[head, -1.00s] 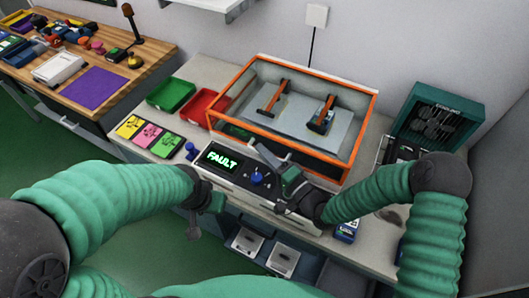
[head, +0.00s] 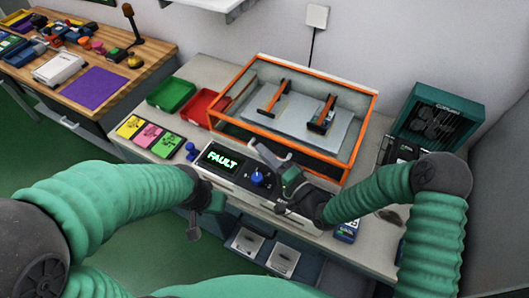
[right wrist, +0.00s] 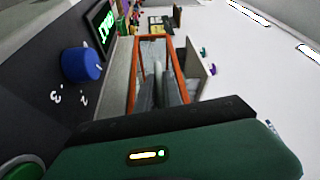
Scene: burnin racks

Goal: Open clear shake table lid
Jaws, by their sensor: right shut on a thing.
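The shake table (head: 230,180) stands on the bench, its dark front panel showing a green FAULT display (head: 222,160) and a blue knob (head: 257,179). Its clear lid (head: 352,130) has an orange frame and looks closed or nearly so; two orange-and-black clamps show through it on a pale plate. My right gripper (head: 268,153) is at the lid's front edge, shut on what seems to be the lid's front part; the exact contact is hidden.
A green bin (head: 171,94) and a red bin (head: 204,107) stand left of the shake table. Coloured cards (head: 148,137) lie in front of them. A teal case (head: 437,120) stands at the right. A wooden bench (head: 130,70) holds tools at the far left.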

